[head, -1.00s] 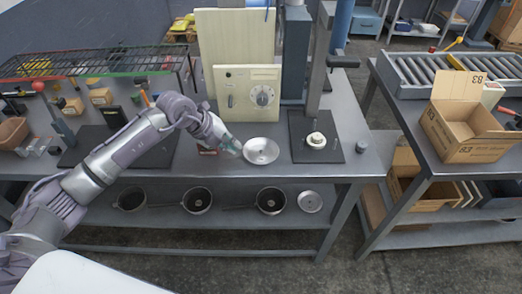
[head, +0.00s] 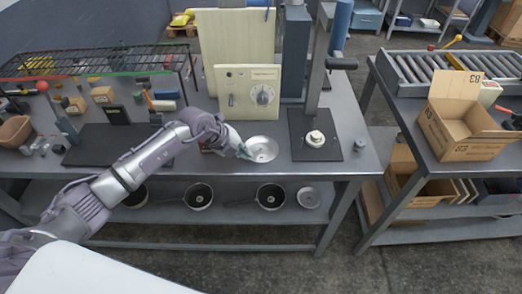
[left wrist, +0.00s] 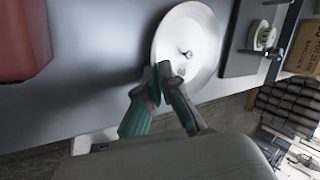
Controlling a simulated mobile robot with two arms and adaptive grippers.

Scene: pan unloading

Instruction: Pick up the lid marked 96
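A round silver lid (head: 264,143) with a small central knob lies on the workbench, in front of the cream control box. It also shows in the left wrist view (left wrist: 205,35), with a small dark mark near the knob that I cannot read. My left gripper (head: 245,153) is at the lid's left part. In the left wrist view, its green-sided fingers (left wrist: 158,72) come together at the tips, in front of the lid's near edge and apart from the knob. Nothing shows between them. My right gripper is not in view.
Dark pans (head: 270,196) stand on the lower shelf. A black plate (head: 332,150) with a white round piece (head: 315,139) lies right of the lid. The cream control box (head: 249,92) stands behind. An open carton (head: 462,133) is on the right table.

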